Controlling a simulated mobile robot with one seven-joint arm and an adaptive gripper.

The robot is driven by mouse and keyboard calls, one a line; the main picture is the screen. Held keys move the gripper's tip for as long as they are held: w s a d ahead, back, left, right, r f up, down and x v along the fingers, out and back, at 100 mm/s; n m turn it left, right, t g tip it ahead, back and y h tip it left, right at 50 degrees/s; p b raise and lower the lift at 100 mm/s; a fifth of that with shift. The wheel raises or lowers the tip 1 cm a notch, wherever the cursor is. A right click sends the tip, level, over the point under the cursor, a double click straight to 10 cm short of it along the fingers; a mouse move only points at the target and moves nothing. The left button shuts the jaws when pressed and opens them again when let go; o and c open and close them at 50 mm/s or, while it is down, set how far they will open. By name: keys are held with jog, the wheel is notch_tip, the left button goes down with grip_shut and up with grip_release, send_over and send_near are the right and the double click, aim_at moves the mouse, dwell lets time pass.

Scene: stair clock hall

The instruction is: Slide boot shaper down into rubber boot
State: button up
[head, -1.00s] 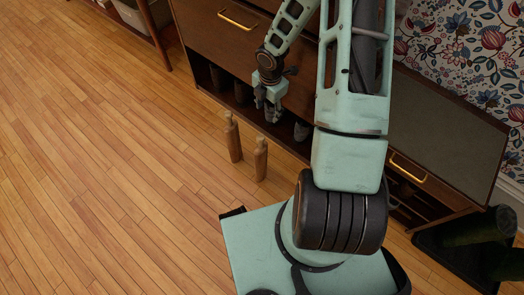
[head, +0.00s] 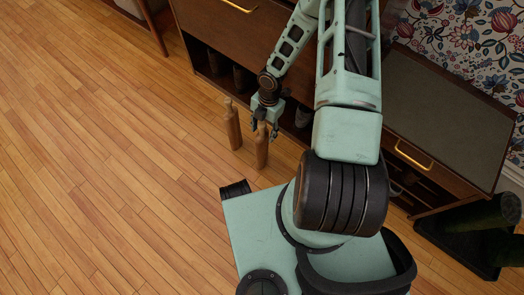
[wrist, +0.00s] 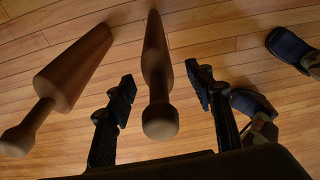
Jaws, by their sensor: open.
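Two wooden boot shapers, each with a rounded knob on top, stand upright on the floor in the head view. The left one (head: 233,126) is a little farther back; the right one (head: 261,150) is nearer my base. My gripper (head: 265,127) is open just above and behind the right shaper's knob. In the wrist view one shaper (wrist: 157,65) lies between the spread fingers of my gripper (wrist: 162,85), with clearance on both sides. The other shaper (wrist: 72,70) is outside the left finger. Dark green rubber boots (head: 497,211) show at the right edge on a black tray (head: 455,243).
A wooden cabinet (head: 222,40) with open shelves stands behind my gripper, and a low bench (head: 445,95) stands at right. Dark shoes (wrist: 287,45) lie close on the right in the wrist view. The wooden floor (head: 110,150) at left is clear.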

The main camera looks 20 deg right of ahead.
aim_at(262, 148)
jog(key=f, duration=0.1)
jog(key=f+b, duration=0.1)
jog(key=f, duration=0.1)
jog(key=f+b, duration=0.1)
jog(key=shift+s+a+f, duration=0.1)
jog(key=shift+a+f, duration=0.15)
jog(key=shift+a, duration=0.05)
jog(key=shift+r, duration=0.1)
grip_shut()
